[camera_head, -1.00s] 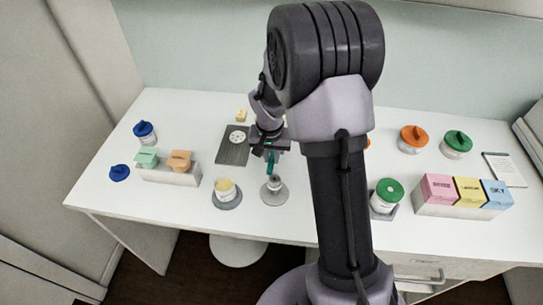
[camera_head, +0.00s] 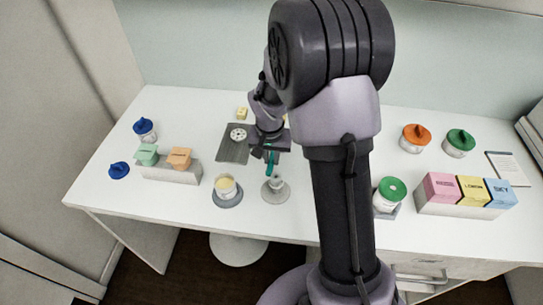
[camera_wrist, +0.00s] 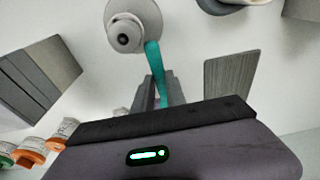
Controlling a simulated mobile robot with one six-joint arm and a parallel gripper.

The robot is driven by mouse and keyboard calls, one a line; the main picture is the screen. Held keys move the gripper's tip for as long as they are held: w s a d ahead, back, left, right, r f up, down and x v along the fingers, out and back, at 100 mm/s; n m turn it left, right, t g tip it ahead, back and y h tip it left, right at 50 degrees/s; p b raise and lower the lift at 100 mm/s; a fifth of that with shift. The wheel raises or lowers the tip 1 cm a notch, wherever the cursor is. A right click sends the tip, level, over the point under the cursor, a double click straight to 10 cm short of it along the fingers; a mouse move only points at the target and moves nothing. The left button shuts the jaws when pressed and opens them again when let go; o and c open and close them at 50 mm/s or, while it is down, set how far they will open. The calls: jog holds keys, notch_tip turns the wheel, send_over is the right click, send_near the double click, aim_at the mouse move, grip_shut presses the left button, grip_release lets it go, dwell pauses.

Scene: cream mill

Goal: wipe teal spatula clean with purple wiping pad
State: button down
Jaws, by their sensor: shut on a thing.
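My gripper (camera_head: 270,147) is shut on the teal spatula (camera_head: 271,159), which points down over the middle of the table. In the wrist view the teal spatula (camera_wrist: 155,60) runs up from between my fingers (camera_wrist: 157,90). Its far end is beside a small grey-white pot (camera_wrist: 130,32) on a round base. I cannot tell whether the two touch. In the head view this pot (camera_head: 275,184) stands just in front of my gripper. I cannot make out any residue on the spatula. I see no purple wiping pad in either view; my arm hides part of the table.
A jar of yellow cream (camera_head: 226,184) stands left of the pot. A dark grey board (camera_head: 233,151) lies behind it. A rack with green and orange boxes (camera_head: 170,174) is at left. Lidded jars and a box rack (camera_head: 459,209) are at right.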

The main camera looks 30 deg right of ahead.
jog(key=shift+w+d, duration=0.4)
jog(key=shift+d, duration=0.1)
jog(key=shift+s+a+f+b, duration=0.15)
jog(key=shift+s+a+b, duration=0.3)
jog(key=shift+s, duration=0.1)
jog(key=shift+w+d+p, duration=0.3)
jog(key=shift+w+d, duration=0.15)
jog(key=shift+w, duration=0.1)
jog(key=shift+s+a+b, duration=0.5)
jog(key=shift+s, duration=0.05)
jog(key=shift+w+d, duration=0.45)
jog(key=shift+w, duration=0.15)
jog(key=shift+r, duration=0.2)
jog(key=shift+r+p, duration=0.1)
jog(key=shift+p, duration=0.25)
notch_tip(320, 180, up, 6)
jog(key=p, duration=0.4)
